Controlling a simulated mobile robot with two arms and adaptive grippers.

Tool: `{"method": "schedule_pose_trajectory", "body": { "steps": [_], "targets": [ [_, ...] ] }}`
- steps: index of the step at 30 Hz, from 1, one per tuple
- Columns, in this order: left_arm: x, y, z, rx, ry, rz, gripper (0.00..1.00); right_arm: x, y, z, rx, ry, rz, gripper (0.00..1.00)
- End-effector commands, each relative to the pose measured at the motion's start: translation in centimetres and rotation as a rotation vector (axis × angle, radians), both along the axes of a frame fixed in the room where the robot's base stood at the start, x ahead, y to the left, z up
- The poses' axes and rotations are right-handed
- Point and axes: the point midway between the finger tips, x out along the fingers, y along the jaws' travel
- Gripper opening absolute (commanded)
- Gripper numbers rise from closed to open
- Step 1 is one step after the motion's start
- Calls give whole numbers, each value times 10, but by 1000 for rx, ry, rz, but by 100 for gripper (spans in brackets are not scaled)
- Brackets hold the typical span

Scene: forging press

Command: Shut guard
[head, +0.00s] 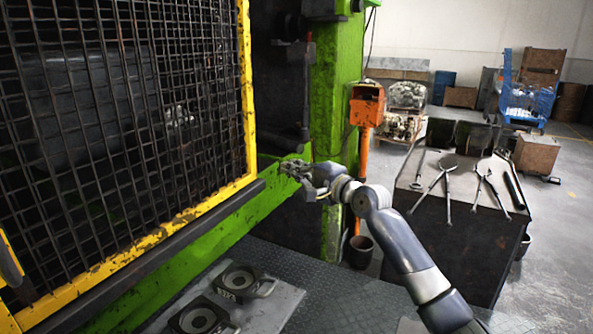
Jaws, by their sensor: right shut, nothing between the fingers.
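The guard (249,88) is a yellow-framed panel with dark wire mesh, standing upright across the left of the head view. Its right edge ends short of the green press column (338,95), and a dark opening shows between them. My right gripper (290,168) is shut and empty, just right of the guard's lower right corner, in front of the green press bed. I cannot tell whether it touches the frame. My left gripper is not in view.
A dark workbench (470,182) with tongs and tools stands at the right. An orange control box (367,104) on a post stands behind my right arm. Two round dies with handles lie on a plate (282,302) at the lower left.

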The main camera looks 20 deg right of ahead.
Motion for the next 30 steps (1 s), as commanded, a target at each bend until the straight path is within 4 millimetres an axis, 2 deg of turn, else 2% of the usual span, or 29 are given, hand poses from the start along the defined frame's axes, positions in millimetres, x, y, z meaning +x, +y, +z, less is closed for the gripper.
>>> {"method": "schedule_pose_trajectory", "body": {
  "steps": [6,14,15,21,30],
  "targets": [
    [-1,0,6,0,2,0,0,32,11,2,2,1,0,0],
    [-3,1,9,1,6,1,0,62,23,1,1,1,1,0],
    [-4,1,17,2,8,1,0,56,29,3,-3,2,3,0],
    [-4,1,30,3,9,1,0,42,45,2,-1,1,1,0],
    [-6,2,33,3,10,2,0,36,52,0,0,0,-1,0]
  ]
}}
